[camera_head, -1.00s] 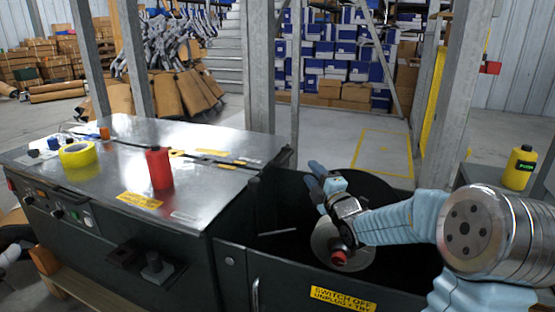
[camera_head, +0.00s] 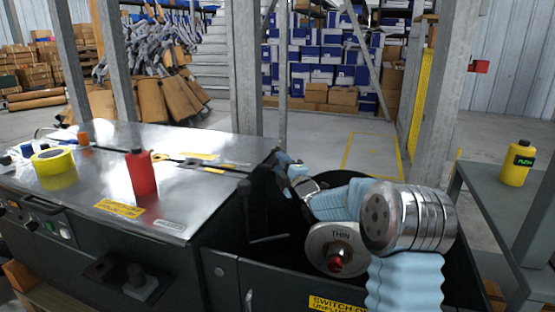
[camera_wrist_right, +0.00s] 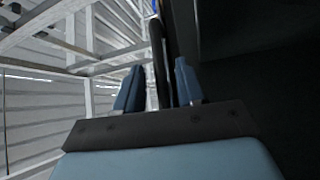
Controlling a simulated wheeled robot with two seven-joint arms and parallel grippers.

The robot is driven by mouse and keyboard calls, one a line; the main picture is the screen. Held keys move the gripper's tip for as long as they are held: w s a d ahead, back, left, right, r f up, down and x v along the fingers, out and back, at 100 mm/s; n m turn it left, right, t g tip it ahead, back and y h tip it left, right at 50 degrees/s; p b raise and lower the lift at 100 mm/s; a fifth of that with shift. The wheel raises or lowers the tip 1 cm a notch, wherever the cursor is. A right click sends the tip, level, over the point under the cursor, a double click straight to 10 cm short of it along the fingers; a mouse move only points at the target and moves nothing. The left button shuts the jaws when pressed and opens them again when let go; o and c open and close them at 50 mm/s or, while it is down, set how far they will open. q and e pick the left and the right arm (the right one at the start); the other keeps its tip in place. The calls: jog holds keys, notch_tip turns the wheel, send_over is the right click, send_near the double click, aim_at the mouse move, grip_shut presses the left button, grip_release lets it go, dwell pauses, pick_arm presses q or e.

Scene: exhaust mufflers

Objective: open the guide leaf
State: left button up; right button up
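A dark machine bay (camera_head: 225,262) stands beside the metal-topped bench, with dark upright panels around it. Which panel is the guide leaf I cannot tell for sure; a dark upright panel (camera_head: 262,185) at the bay's left side is closest to my gripper. My right gripper (camera_head: 287,168) is at the top of the bay, its blue fingers partly hidden by my wrist. In the right wrist view, its two blue fingers (camera_wrist_right: 157,85) are apart. A thin dark upright bar or edge (camera_wrist_right: 157,50) shows between them, with gaps visible; contact is not clear. My left gripper is not in view.
A round plate marked THIN with a red knob (camera_head: 336,262) is in the bay. A red bottle (camera_head: 141,173) and yellow tape (camera_head: 54,168) stand on the bench (camera_head: 185,185). A yellow bottle (camera_head: 516,164) stands on a grey table (camera_head: 490,190) at right.

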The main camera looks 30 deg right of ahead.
jog(key=shift+w+d+r, duration=0.1)
jog(key=shift+w+r, duration=0.1)
jog(key=shift+w, duration=1.1)
grip_shut()
